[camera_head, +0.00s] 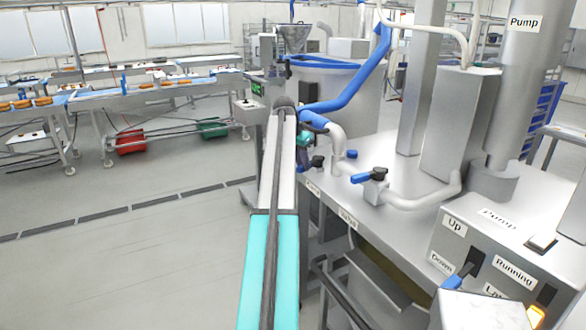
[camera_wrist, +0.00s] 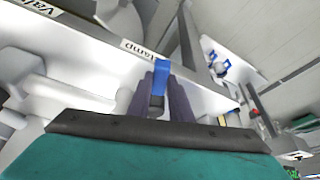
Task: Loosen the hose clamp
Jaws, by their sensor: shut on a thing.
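The hose clamp shows as a blue lever (camera_wrist: 161,72) in the wrist view, beside the label "Clamp" (camera_wrist: 145,51) on the bench edge. My gripper (camera_wrist: 159,90) has its two dark fingers on either side of this lever and is shut on it. In the head view my white and teal arm reaches to the bench's far left corner, by the blue hose (camera_head: 345,95) and the white pipe.
A valve with a blue handle (camera_head: 370,175) stands on the steel bench (camera_head: 365,150). A pump control box (camera_head: 505,250) is at the right front. A hopper tank (camera_head: 345,85) is behind the bench. The grey floor (camera_head: 140,255) at left is clear.

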